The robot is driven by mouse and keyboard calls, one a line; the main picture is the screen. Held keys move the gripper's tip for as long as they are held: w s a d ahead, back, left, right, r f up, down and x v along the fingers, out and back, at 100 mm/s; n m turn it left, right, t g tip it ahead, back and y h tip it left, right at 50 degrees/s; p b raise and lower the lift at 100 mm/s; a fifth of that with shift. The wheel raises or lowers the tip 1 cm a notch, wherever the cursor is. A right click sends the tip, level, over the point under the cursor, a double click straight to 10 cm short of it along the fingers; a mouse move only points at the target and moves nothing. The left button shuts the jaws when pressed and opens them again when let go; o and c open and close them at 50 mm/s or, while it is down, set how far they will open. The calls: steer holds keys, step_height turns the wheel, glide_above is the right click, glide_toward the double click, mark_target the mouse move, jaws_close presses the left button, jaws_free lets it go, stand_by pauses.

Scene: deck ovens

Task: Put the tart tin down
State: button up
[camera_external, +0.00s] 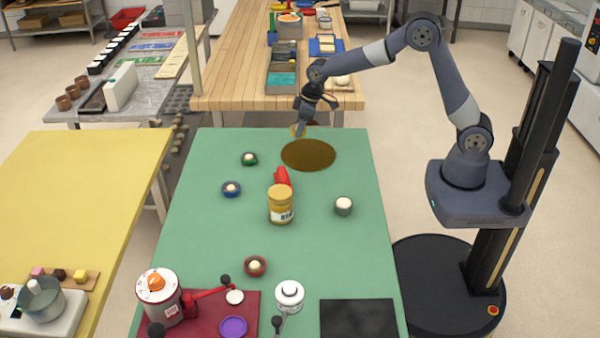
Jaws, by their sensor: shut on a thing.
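My gripper (301,126) is at the far edge of the green table (200,240), pointing down. It is shut on a small yellowish thing (294,132), which looks like the tart tin and is mostly hidden by the fingers. I cannot tell if the tin touches the table. A flat round brown mat (308,155) lies just nearer than the gripper.
A jar with a yellow lid (281,205) stands mid-table, with a red object (283,177) behind it. A red tray (215,316), a white canister (289,296) and a black plate (358,318) fill the near end. The table's right side is mostly clear.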

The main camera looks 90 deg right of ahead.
mark_target(300, 150)
steer(key=shift+f, duration=3.35)
steer(key=shift+f, duration=0.1)
steer(key=o, duration=1)
steer(key=shift+c, duration=0.2)
steer(key=shift+r+p, duration=0.2)
steer(key=shift+p, duration=0.15)
steer(key=v, duration=1.2)
steer(key=shift+b, duration=0.45)
steer(key=shift+o, duration=0.2)
steer(key=shift+f, duration=0.1)
